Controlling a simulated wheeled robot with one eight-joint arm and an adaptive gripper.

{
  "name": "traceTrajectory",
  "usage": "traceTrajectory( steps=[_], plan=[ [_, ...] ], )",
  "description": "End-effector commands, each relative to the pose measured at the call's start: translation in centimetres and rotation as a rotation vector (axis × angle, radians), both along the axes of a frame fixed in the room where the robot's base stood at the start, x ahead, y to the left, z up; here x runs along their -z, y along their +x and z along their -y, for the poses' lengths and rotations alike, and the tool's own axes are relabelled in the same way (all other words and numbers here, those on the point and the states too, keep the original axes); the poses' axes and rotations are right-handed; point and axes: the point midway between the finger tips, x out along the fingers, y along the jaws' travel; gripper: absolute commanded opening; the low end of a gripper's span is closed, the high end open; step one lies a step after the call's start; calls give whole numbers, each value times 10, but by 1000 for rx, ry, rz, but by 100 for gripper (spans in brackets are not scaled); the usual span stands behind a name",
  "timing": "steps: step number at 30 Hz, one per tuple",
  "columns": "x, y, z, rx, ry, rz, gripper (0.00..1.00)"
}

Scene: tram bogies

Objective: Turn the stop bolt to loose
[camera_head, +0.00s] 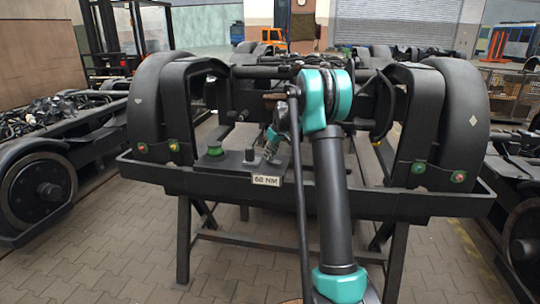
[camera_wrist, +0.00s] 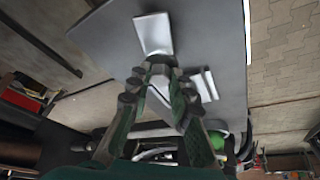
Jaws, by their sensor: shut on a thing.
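My gripper (camera_head: 270,150) reaches down to the dark shelf in front of the bogie, just behind the 60 NM label. It also shows in the wrist view (camera_wrist: 163,72), its dark fingers pointing at a grey surface. The fingers are shut on a small light grey part (camera_wrist: 158,93), apparently the stop bolt, mostly hidden between them. Its turned position cannot be told. A white plate (camera_wrist: 154,34) lies beyond the fingertips.
A green knob (camera_head: 212,149) stands on the shelf (camera_head: 330,196), left of my gripper. The 60 NM label (camera_head: 266,181) is on its front. Black wheel covers (camera_head: 148,105) flank the bogie. More bogies (camera_head: 48,150) stand left and right. Paved floor lies in front.

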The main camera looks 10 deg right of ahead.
Motion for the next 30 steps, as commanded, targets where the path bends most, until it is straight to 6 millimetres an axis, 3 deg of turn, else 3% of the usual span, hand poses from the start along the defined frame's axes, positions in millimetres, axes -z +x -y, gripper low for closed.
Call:
traceTrajectory(
  steps=[15, 30],
  plan=[
    [0, 2, 2, -405, 0, -1, 0],
    [0, 2, 3, -530, -1, 0, 0]
  ],
)
